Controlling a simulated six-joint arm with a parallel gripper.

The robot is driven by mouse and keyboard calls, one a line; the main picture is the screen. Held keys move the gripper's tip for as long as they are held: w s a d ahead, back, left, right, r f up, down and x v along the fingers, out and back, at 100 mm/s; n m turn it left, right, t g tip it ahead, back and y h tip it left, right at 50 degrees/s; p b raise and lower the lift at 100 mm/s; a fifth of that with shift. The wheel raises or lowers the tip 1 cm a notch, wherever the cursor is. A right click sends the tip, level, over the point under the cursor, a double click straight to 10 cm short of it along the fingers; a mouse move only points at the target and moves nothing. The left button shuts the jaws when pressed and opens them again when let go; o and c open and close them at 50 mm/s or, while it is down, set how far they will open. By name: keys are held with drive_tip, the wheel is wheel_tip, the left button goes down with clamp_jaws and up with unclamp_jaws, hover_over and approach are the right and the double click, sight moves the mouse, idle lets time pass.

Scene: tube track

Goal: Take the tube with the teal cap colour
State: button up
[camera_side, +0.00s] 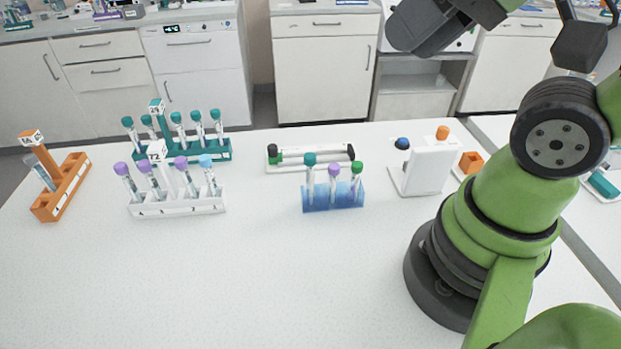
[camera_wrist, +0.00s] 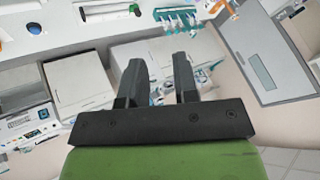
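A tube with a dark teal cap (camera_side: 310,159) stands upright at the left end of the blue rack (camera_side: 333,202). A purple-capped tube (camera_side: 334,171) and a green-capped tube (camera_side: 356,169) stand beside it. Several more teal-capped tubes (camera_side: 177,118) stand in the teal rack (camera_side: 222,156) at the back left. My gripper (camera_wrist: 157,60) shows in the wrist view with its two fingers apart and nothing between them. It is well away from the blue rack; its fingers do not show in the side view.
A white rack (camera_side: 178,210) holds several purple- and blue-capped tubes. An orange rack (camera_side: 62,188) stands at far left. A tray with black-capped items (camera_side: 312,157) lies behind the blue rack. A white stand (camera_side: 430,168) is to its right. The front table (camera_side: 220,285) is clear.

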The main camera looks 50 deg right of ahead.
drive_tip(key=n+g+h, duration=0.2)
drive_tip(key=n+g, duration=0.5)
drive_tip(key=n, duration=2.2)
hover_over(311, 157)
wheel_tip(311, 157, down, 15)
drive_tip(key=shift+f, duration=0.1)
drive_tip(key=shift+n, duration=0.5)
wheel_tip(311, 157, down, 4)
drive_tip(key=shift+f, duration=0.2)
drive_tip(key=shift+w+d+f, duration=0.1)
drive_tip(key=shift+f, duration=1.35)
drive_tip(key=shift+w+d+f, duration=0.1)
drive_tip(key=shift+f, duration=1.35)
drive_tip(key=c, duration=0.4)
